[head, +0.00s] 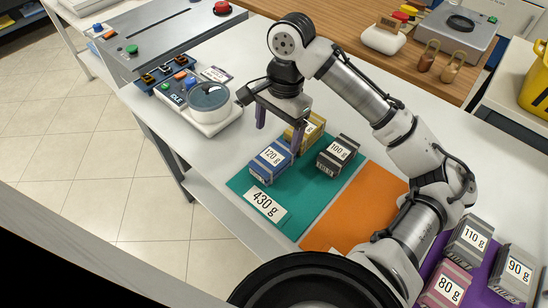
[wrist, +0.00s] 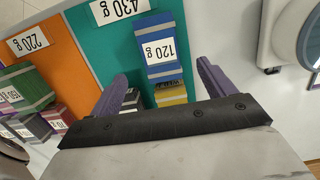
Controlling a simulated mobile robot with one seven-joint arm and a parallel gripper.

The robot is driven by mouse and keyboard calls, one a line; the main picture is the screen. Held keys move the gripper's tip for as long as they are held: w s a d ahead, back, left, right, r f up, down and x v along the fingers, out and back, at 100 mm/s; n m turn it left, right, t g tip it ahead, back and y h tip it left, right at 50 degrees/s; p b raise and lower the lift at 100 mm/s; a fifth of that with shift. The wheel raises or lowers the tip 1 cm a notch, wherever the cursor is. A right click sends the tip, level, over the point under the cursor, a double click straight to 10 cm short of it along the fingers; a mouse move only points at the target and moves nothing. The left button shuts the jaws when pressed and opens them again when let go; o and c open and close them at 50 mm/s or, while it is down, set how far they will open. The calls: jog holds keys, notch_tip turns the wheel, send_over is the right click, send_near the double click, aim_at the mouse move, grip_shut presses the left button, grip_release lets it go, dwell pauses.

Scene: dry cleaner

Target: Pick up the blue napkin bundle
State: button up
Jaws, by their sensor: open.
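The blue napkin bundle (head: 271,163), labelled 120 g, lies on the teal mat (head: 320,190) marked 430 g. A yellow bundle (head: 308,128) and a grey 100 g bundle (head: 337,155) are close beside it. My gripper (head: 281,130) is open and empty, above and a little behind the blue bundle, fingers pointing down. In the wrist view the blue bundle (wrist: 159,28) shows between and beyond the purple fingertips, apart from them. The yellow bundle (wrist: 171,94) lies nearer the palm there, and the grey one is partly hidden by the left finger.
An orange mat (head: 370,205) adjoins the teal one. A purple mat at the right bears 110 g (head: 468,240), 90 g (head: 515,272) and 80 g (head: 447,287) bundles. A scale-like device (head: 209,103) stands at the left. Bare white tabletop lies behind the teal mat.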

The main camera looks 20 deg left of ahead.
jog(key=f, duration=0.3)
jog(key=s+f, duration=0.1)
jog(key=f, duration=0.2)
jog(key=f+p, duration=0.1)
jog(key=f, duration=0.1)
jog(key=shift+s+a+f, duration=0.2)
jog(key=shift+a+f, duration=0.1)
jog(key=shift+f, duration=0.1)
jog(key=shift+c, duration=0.4)
jog(key=c, duration=1)
jog(key=shift+c, duration=0.2)
jog(key=shift+r, duration=0.15)
